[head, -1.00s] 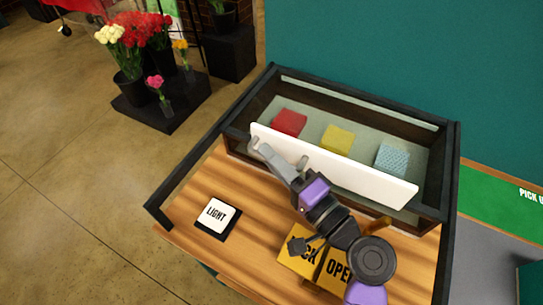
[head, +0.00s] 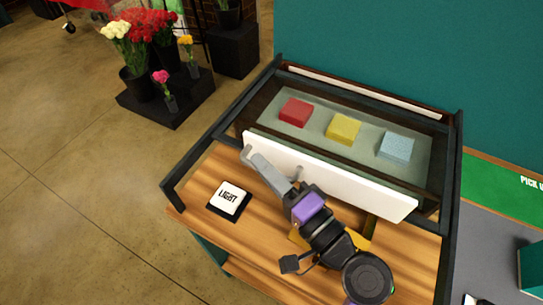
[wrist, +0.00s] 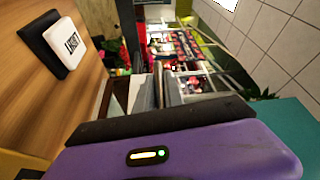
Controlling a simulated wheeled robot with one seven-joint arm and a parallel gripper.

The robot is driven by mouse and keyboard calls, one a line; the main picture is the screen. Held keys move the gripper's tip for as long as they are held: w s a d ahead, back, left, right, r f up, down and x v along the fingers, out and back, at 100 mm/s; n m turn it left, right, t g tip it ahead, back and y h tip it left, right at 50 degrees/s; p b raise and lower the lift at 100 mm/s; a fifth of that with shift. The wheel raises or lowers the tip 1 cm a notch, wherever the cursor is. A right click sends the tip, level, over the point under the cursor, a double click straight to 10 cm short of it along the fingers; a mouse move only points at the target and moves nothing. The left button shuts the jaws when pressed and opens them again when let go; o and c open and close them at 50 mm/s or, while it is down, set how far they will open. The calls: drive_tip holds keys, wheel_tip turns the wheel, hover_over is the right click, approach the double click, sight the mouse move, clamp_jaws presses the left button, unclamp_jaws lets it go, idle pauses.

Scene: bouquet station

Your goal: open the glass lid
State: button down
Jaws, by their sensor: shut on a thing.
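The glass lid belongs to a dark-framed display case (head: 448,160). Its clear pane is hard to tell from the pale inside of the case. A long white board (head: 345,180) runs along the front of the case, in front of the blocks; I cannot tell how it joins the lid. My gripper (head: 258,162) lies against the left part of this board, with its fingers close together. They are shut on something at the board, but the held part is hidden. The wrist view shows the grey fingers (wrist: 161,88) almost together.
Red (head: 296,112), yellow (head: 344,129) and blue (head: 397,147) blocks lie inside the case. A LIGHT button (head: 229,199) sits on the wooden counter at the left. Yellow labels are mostly hidden under my arm.

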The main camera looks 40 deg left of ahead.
drive_tip(key=s+d, duration=0.2)
drive_tip(key=s, duration=0.8)
drive_tip(key=shift+s+d, duration=0.25)
drive_tip(key=shift+d, duration=0.05)
drive_tip(key=shift+f, duration=0.1)
drive_tip(key=c, duration=1.5)
unclamp_jaws()
drive_tip(key=shift+o, duration=0.2)
drive_tip(key=s+d+b, duration=0.1)
drive_tip(key=d+b, duration=0.1)
drive_tip(key=d, duration=0.5)
drive_tip(key=shift+d+f, duration=0.2)
drive_tip(key=shift+d, duration=0.15)
